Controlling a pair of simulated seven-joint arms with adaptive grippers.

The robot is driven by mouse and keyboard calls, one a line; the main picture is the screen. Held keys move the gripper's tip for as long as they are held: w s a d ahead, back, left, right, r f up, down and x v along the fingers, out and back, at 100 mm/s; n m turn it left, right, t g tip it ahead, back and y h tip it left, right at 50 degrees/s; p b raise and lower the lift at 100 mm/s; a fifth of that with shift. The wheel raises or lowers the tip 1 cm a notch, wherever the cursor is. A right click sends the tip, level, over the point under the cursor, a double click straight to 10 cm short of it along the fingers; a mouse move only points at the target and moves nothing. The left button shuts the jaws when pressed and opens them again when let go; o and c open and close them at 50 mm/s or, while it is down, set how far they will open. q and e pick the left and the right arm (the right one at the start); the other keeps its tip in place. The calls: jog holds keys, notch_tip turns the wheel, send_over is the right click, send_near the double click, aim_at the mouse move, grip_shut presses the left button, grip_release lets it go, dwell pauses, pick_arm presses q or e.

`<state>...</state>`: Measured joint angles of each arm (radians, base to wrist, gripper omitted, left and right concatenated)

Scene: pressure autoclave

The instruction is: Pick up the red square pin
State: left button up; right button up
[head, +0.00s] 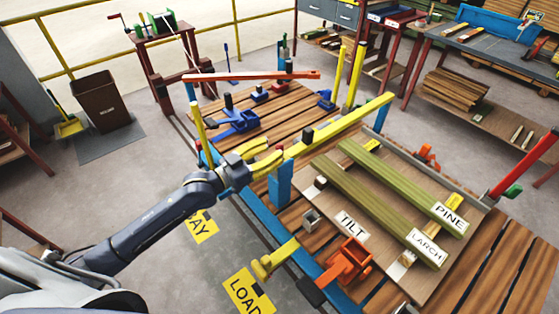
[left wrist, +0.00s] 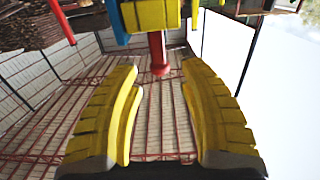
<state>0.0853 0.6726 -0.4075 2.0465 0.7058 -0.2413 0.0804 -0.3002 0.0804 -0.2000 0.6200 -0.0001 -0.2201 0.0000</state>
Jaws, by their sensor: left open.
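The red pin shows best in the left wrist view, as a red upright shaft with a rounded end (left wrist: 158,54) beside a yellow block (left wrist: 152,14). Its square shape cannot be made out. In the head view, a small bit of red (head: 281,152) shows at my left gripper's fingertips, by the yellow bar (head: 350,118) and blue post. My left gripper (head: 277,151) is open, its yellow fingers pointing at the pin. In the left wrist view the pin lies in line with the gap between the fingertips (left wrist: 160,68), seemingly just beyond them. My right gripper is not in view.
Two green beams (head: 385,190) lie on a tilted board beside labels PINE and LARCH. An orange clamp (head: 347,262) and yellow handle (head: 274,259) stand at the near edge. A long red bar (head: 250,76) crosses above the slatted table. Blue clamps (head: 236,122) sit behind.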

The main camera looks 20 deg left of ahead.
aim_at(277, 148)
pick_arm(q)
jog(key=shift+x, duration=1.8)
grip_shut()
